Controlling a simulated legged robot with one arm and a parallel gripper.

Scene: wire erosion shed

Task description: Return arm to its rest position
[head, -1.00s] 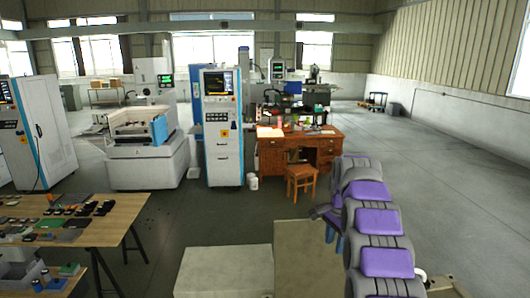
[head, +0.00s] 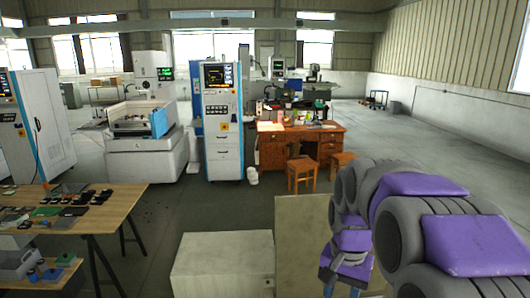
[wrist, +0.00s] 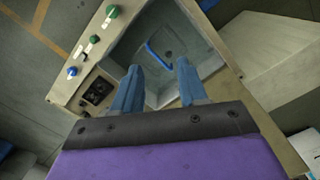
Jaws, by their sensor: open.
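My arm (head: 415,205), with purple and grey segments, rises at the lower right of the head view and bends over. My gripper (head: 341,285) points down near the bottom edge there, partly cut off. In the wrist view my gripper (wrist: 157,75) shows two blue fingers spread apart with nothing between them. Beneath them is a pale box-like unit (wrist: 62,98) with green and blue buttons and an open grey recess. A blue curved piece (wrist: 158,56) lies in the recess, beyond the fingertips. I cannot tell whether the fingers touch anything.
A pale block (head: 222,265) and a tan surface (head: 305,240) stand low in front. A wooden table (head: 105,215) with small parts is at left. A tall control cabinet (head: 223,160), wooden desk (head: 275,150) and stools (head: 302,172) stand beyond. Open floor (head: 430,150) lies at right.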

